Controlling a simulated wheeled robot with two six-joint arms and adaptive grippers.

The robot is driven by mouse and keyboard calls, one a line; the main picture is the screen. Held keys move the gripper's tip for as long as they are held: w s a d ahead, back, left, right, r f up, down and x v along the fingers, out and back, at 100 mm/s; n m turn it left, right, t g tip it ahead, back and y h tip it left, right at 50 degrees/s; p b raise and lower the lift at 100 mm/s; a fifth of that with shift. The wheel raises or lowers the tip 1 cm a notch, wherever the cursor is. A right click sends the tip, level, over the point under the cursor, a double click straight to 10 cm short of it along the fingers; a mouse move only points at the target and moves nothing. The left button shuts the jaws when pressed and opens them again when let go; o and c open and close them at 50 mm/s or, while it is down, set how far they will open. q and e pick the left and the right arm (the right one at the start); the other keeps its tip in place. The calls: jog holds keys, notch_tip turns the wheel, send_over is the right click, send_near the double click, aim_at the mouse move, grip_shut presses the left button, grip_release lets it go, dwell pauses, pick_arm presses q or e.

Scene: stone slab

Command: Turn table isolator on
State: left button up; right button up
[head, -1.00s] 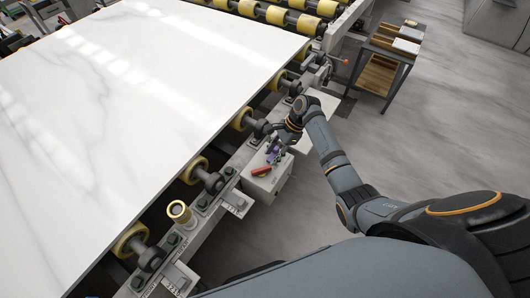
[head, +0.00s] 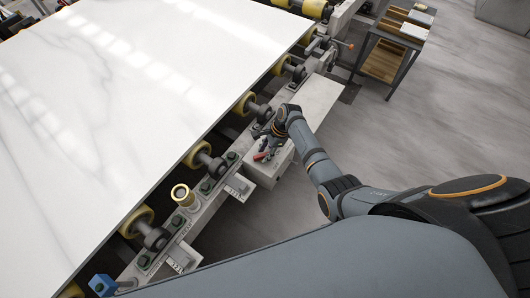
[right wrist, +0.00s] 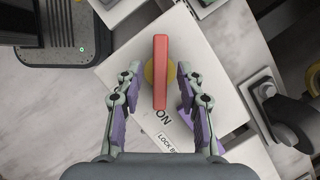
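The isolator is a pale box (head: 263,177) on the side rail of the slab table in the head view. Its red bar handle (right wrist: 160,72) sits on a yellow disc (right wrist: 149,72) in the right wrist view and runs up and down the picture. The letters "ON" show on the box just below the handle. My right gripper (right wrist: 157,80) is open, with its purple-padded fingers on either side of the handle. No contact shows. In the head view the right gripper (head: 268,143) is over the box and partly covers the handle. My left gripper is not in view.
A white marble slab (head: 120,100) lies on yellow rollers left of the box. A small shelf trolley (head: 385,55) stands at the back right. The floor right of the rail is mostly clear.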

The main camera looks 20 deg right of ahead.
jog(key=shift+c, duration=0.4)
grip_shut()
jog(key=shift+n, duration=0.3)
jog(key=n, duration=0.1)
jog(key=n+g, duration=0.1)
jog(key=n, duration=0.1)
jog(key=shift+w+g, duration=0.2)
jog(key=shift+g, duration=0.1)
jog(key=shift+n+g+h+b, duration=0.4)
jog(key=shift+n+g+b, duration=0.1)
jog(key=shift+n, duration=1.3)
jog(key=shift+a, duration=0.1)
jog(key=shift+o, duration=0.4)
grip_release()
